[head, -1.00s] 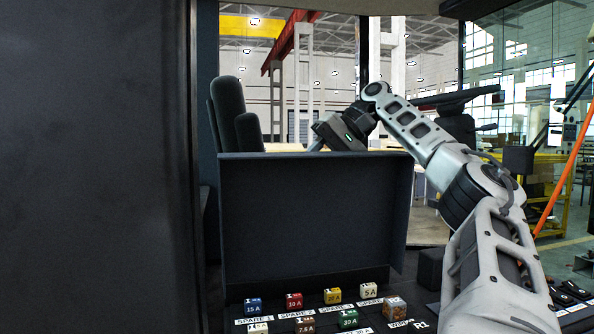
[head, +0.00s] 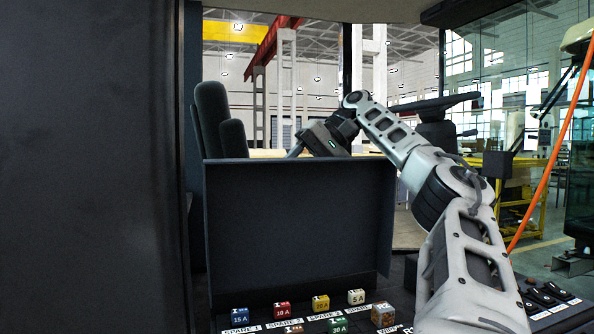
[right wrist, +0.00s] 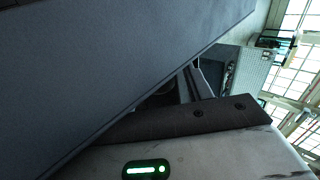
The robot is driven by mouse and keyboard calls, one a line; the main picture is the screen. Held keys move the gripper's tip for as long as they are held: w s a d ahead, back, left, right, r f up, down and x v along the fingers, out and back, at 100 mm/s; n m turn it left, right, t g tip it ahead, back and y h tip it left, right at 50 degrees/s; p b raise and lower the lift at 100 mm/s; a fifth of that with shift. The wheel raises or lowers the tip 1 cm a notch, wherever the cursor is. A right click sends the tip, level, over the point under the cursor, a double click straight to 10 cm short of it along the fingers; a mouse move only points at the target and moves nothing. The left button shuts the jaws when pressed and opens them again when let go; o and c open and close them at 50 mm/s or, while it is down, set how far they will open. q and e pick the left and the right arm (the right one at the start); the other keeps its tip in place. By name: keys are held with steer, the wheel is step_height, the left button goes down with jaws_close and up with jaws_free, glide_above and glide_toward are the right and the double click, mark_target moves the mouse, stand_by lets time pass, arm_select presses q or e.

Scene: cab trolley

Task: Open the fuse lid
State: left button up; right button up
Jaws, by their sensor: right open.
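The fuse lid (head: 298,222) is a large dark panel standing upright behind the fuse rows in the head view. It also fills the upper left of the right wrist view (right wrist: 110,60) as a slanted dark surface. My right gripper (head: 294,151) is at the lid's top edge, with its body just behind and above that edge. One finger shows there; the rest of the fingers is hidden behind the lid. The gripper is open, and whether it touches the lid cannot be told. My left gripper is not in view.
Coloured fuses, among them a blue one (head: 240,316) and a red one (head: 282,310), stand in labelled rows below the lid. A dark seat (head: 212,115) is behind it and a steering wheel (head: 435,103) is at right. A dark wall (head: 90,170) fills the left side.

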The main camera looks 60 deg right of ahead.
mark_target(299, 160)
steer(key=shift+d+r, duration=0.1)
steer(key=shift+r, duration=0.35)
steer(key=shift+o, duration=0.4)
steer(key=r, duration=0.1)
steer(key=a+r, duration=0.1)
steer(key=r, duration=0.1)
steer(key=s+r, duration=0.1)
steer(key=r, duration=0.1)
steer(key=shift+a, duration=0.35)
steer(key=a+r, duration=0.1)
steer(key=s+a+r, duration=0.1)
steer(key=a+r, duration=0.1)
steer(key=shift+s+a+r, duration=0.1)
steer(key=shift+s+r, duration=0.1)
steer(key=shift+r, duration=0.05)
steer(key=shift+c, duration=0.4)
steer(key=a, duration=0.1)
steer(key=s+a+r+b, duration=0.1)
steer(key=shift+s+a, duration=0.3)
steer(key=shift+a, duration=0.05)
arm_select(q)
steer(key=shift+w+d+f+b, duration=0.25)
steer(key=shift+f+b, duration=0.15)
steer(key=shift+b, duration=0.15)
arm_select(e)
steer(key=s+a+r, duration=0.2)
steer(key=s+a, duration=0.1)
steer(key=a, duration=0.2)
steer(key=shift+r, duration=0.3)
